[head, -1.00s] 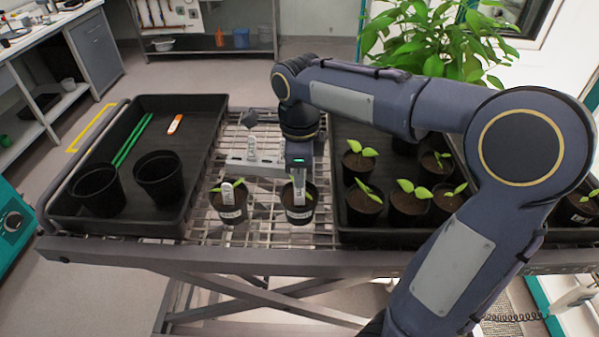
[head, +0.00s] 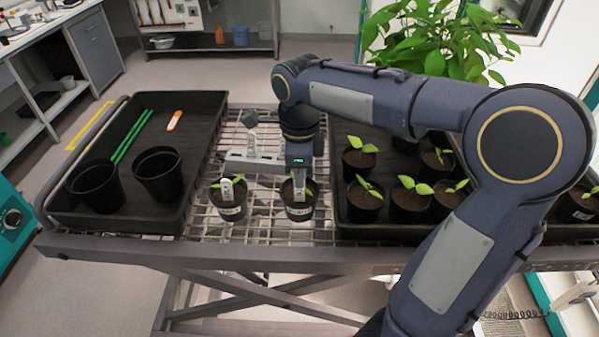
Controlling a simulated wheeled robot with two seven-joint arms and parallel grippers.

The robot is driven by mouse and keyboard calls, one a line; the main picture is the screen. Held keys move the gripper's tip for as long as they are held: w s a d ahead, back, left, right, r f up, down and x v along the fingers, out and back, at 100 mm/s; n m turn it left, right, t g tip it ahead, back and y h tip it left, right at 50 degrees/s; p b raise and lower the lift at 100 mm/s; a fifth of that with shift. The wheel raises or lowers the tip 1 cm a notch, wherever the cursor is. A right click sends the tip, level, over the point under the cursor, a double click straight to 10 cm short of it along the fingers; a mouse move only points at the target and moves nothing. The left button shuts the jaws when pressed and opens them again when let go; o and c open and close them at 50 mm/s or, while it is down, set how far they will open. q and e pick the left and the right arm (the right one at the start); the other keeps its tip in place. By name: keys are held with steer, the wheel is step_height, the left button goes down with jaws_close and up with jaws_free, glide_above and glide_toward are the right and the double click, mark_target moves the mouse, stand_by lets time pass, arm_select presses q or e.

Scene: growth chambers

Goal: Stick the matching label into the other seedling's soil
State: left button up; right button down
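Two labelled seedling pots stand side by side on the wire rack. The left seedling pot (head: 230,211) has a white label (head: 227,190) upright in its soil. My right gripper (head: 299,171) points down over the other seedling pot (head: 300,212). It appears shut on the top of a second white label (head: 299,187), which stands upright with its lower end at the soil. The fingertips are small and partly merge with the label. My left gripper is out of view.
A grey block (head: 256,164) with a pale upright piece sits behind the pots. The left black tray (head: 200,120) holds two empty pots, green sticks and an orange-white tool. The right tray (head: 349,233) holds several seedlings close to my arm.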

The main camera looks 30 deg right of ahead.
steer(key=shift+f+b, duration=0.35)
steer(key=shift+f, duration=0.25)
steer(key=c, duration=1.5)
jaws_free()
steer(key=shift+c, duration=0.2)
step_height(320, 180, up, 8)
steer(key=shift+f, duration=0.15)
step_height(320, 180, up, 8)
steer(key=p, duration=0.7)
steer(key=shift+p, duration=0.4)
